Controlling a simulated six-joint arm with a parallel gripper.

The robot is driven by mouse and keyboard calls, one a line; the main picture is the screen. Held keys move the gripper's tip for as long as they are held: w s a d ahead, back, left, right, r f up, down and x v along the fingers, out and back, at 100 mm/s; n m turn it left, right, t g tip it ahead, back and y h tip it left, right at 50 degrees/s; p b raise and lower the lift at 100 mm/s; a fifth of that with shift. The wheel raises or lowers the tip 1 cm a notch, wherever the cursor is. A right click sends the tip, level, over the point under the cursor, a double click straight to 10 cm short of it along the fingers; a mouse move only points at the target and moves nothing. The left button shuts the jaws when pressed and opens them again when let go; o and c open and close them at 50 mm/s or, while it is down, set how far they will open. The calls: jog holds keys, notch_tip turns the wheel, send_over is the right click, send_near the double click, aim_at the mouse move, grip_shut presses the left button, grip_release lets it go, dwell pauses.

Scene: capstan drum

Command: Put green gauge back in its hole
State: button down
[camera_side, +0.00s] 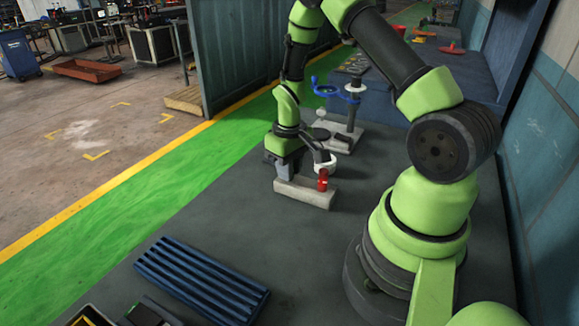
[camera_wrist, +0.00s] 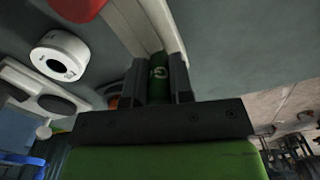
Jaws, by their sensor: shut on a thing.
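My gripper (camera_wrist: 159,72) is shut on the green gauge (camera_wrist: 159,84), which carries a pale letter G and sits between the two dark fingers in the wrist view. In the side view my gripper (camera_side: 284,168) points down at the left end of a pale block (camera_side: 308,194). The green gauge cannot be made out there. The pale block (camera_wrist: 169,28) lies beyond the gauge in the wrist view. The gauge's hole is hidden, and I cannot tell whether the gauge's end is in it.
A red gauge (camera_side: 323,181) stands at the block's right end. A white ring (camera_wrist: 60,53) with a dark centre is close by. A stand with a blue handwheel (camera_side: 334,90) is behind. A blue slatted rack (camera_side: 200,282) lies in front, with bare table between.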

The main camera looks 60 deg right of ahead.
jog(key=c, duration=0.9)
grip_release()
notch_tip(320, 180, up, 9)
jog(key=shift+r, duration=0.5)
